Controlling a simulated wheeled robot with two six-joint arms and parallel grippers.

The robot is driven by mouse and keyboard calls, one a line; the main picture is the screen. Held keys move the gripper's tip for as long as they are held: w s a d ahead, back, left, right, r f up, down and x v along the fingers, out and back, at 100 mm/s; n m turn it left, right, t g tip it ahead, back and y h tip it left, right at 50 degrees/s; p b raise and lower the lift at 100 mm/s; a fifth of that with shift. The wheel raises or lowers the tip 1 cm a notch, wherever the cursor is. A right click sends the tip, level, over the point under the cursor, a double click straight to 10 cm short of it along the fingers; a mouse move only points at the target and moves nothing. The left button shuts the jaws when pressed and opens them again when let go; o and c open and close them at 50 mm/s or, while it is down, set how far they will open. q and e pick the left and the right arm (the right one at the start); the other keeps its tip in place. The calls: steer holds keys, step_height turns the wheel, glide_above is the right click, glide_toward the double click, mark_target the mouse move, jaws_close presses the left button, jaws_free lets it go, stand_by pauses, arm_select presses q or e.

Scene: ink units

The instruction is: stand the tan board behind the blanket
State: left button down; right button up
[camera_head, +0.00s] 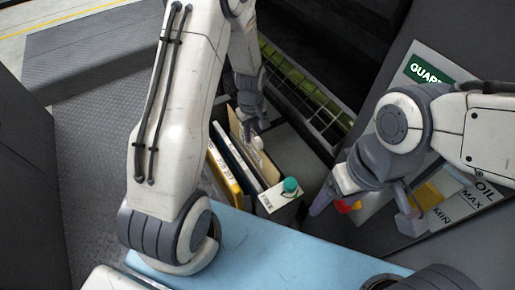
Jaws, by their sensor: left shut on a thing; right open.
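The tan board (236,127) stands on edge, slightly tilted, at the back of a narrow holder in the middle of the view. My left gripper (256,139) is shut on the tan board by its upper edge. A thin white-and-dark panel (233,154) stands just in front of the board. I cannot tell for sure which panel is the blanket. The board's lower part is hidden by the panels and the holder. My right gripper (364,208) is open and empty, to the right of the holder.
A yellow panel (225,176) stands in the same holder (279,207), which has a teal knob (290,185) at its front. A light blue surface (265,253) lies in front. A wire grating (300,90) is behind. An oil-level panel (462,208) stands at right.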

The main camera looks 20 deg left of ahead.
arm_select(q)
steer(key=b, duration=0.2)
glide_above(251, 151)
steer(key=shift+d+f, duration=0.2)
steer(key=shift+f, duration=1.05)
steer(key=shift+d+f, duration=0.15)
steer(key=shift+f, duration=1.2)
steer(key=shift+f, duration=0.15)
steer(key=c, duration=0.7)
jaws_free()
steer(key=shift+c, duration=0.2)
steer(key=shift+r, duration=0.2)
